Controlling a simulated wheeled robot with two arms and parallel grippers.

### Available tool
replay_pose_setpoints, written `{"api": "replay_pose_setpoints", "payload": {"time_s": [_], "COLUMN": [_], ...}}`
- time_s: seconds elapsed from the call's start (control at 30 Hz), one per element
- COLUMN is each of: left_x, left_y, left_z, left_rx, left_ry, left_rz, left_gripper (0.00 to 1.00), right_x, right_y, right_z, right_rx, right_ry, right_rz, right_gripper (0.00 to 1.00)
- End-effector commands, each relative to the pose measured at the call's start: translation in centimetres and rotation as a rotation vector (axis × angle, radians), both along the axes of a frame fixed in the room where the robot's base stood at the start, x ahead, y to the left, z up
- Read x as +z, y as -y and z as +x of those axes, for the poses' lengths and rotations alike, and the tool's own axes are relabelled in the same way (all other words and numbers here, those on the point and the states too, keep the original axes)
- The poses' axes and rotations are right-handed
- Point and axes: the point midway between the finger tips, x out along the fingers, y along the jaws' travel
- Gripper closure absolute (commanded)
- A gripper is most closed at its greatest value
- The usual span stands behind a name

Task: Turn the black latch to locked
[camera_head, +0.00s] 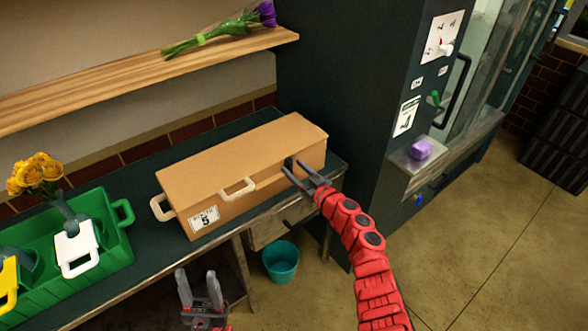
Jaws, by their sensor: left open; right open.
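A closed tan box (230,160) with cream handles and a label reading 5 lies on the dark bench. My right gripper (293,167) is open, its two dark fingers at the front face of the box near its right end. I cannot tell whether the fingers touch the box. I cannot make out a black latch for certain; the fingers cover part of the box front there, so a latch and its position may be hidden. My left gripper (197,273) is open and empty, low in front of the bench, apart from the box.
A green crate (118,248) with yellow flowers (36,173) stands left on the bench (150,262). A shelf (120,80) holds a purple bouquet (220,31). A dark cabinet (350,90) with a black door handle (457,92) stands right. A teal bucket (281,262) is below.

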Motion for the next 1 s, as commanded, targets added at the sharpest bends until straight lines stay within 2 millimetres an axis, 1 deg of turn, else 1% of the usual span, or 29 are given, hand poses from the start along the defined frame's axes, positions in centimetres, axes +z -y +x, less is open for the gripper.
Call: {"api": "replay_pose_setpoints", "payload": {"time_s": [0.13, 0.4, 0.43, 0.73, 0.77, 1.0], "left_x": [-0.11, -0.1, -0.1, -0.1, -0.1, -0.09], "left_y": [-0.01, 0.01, -0.01, 0.01, 0.0, 0.0], "left_z": [-0.01, 0.0, -0.01, 0.0, 0.0, -0.01], "left_rx": [0.0, 0.0, 0.0, 0.0, 0.0, 0.0], "left_ry": [0.0, 0.0, 0.0, 0.0, 0.0, 0.0], "left_rz": [0.0, 0.0, 0.0, 0.0, 0.0, 0.0], "left_gripper": [0.5, 0.5, 0.5, 0.5, 0.5, 0.5], "right_x": [0.07, 0.06, 0.07, 0.07, 0.07, 0.07], "right_y": [-0.4, -0.49, -0.49, -0.49, -0.49, -0.49], "right_z": [0.56, 0.59, 0.59, 0.57, 0.57, 0.57], "right_rx": [0.0, 0.002, 0.002, 0.002, 0.002, 0.002], "right_ry": [0.0, 0.0, 0.0, 0.0, 0.0, 0.002], "right_rz": [0.001, 0.0, 0.0, 0.0, 0.0, -0.002], "right_gripper": [0.43, 0.43, 0.44, 0.98, 1.0, 1.0]}}
